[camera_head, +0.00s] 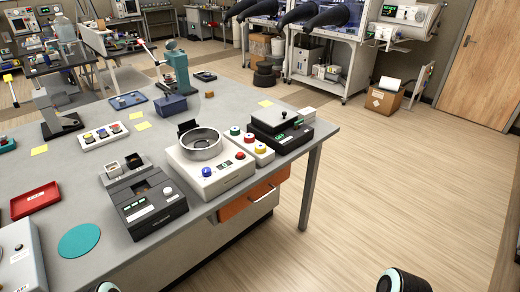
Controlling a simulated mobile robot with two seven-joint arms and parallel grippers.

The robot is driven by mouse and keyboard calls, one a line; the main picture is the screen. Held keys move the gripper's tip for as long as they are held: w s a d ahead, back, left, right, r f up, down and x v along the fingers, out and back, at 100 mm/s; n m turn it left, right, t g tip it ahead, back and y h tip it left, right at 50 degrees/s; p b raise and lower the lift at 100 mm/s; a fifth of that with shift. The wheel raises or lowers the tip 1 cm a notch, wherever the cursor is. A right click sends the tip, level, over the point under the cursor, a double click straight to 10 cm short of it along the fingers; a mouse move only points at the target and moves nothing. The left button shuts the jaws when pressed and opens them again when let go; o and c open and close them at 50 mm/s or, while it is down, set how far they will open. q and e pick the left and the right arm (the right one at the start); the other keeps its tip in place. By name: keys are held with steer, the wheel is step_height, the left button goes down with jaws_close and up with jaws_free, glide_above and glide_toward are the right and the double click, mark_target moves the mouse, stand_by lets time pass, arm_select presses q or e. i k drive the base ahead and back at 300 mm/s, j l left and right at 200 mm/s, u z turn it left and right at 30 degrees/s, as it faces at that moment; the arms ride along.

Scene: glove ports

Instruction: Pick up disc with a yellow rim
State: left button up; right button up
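I cannot make out a disc with a yellow rim anywhere in the head view. A flat teal disc (79,241) lies on the grey table (110,180) at the near left; no yellow rim shows on it. Neither of my grippers is in view. Only dark rounded parts of my own arms show at the bottom edge, left of centre and right of centre.
A white machine with a metal bowl (201,145), a dark control box (147,208) and a black-topped device (279,127) stand along the table's near edge. A red tray (35,199) lies at left. An orange drawer (247,200) sits below.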

mark_target(260, 148)
steer(key=i+l+u, duration=0.1)
steer(key=l+u, duration=0.15)
steer(key=u, duration=0.2)
steer(key=i+l+u, duration=0.1)
steer(key=l+u, duration=0.15)
steer(key=u, duration=0.2)
steer(key=l+u, duration=0.35)
steer(key=l, duration=0.7)
